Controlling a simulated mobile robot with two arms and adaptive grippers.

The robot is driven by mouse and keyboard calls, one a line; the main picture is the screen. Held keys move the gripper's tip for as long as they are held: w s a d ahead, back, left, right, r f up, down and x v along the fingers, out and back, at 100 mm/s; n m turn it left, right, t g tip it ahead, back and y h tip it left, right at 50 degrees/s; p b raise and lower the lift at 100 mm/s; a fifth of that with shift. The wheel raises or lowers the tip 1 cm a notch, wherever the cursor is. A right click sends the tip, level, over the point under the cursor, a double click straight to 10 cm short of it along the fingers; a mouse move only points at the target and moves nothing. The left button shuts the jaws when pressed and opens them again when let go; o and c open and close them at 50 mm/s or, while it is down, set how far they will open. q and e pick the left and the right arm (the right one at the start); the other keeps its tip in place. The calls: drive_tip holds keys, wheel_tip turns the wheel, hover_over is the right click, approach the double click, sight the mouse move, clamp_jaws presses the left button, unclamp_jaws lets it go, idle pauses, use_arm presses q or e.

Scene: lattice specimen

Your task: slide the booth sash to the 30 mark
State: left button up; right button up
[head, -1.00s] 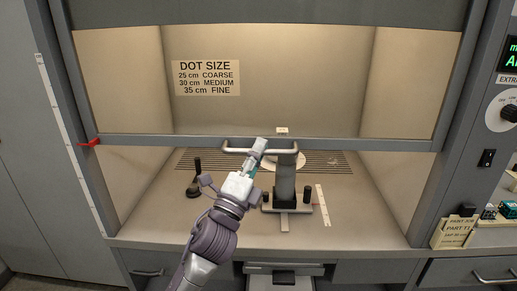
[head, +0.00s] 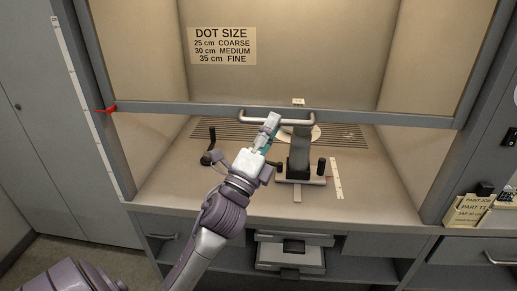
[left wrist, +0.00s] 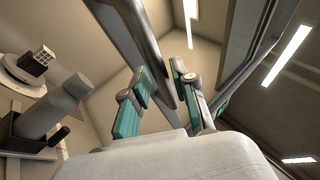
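The booth sash (head: 290,114) is a clear panel with a grey bottom rail, partly raised across the booth front. Its pale bar handle (head: 240,119) sticks out from the rail. My right gripper is out of view.
Inside the booth stand a grey column device (head: 299,155) and a dark-handled stand (head: 209,150), below and behind the rail. A dot-size sign (head: 222,46) on the back wall lists 30 cm as medium. Paper cards (head: 466,211) stand at right.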

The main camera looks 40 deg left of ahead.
use_arm(q)
drive_tip(key=v, duration=1)
drive_tip(key=shift+s, duration=0.2)
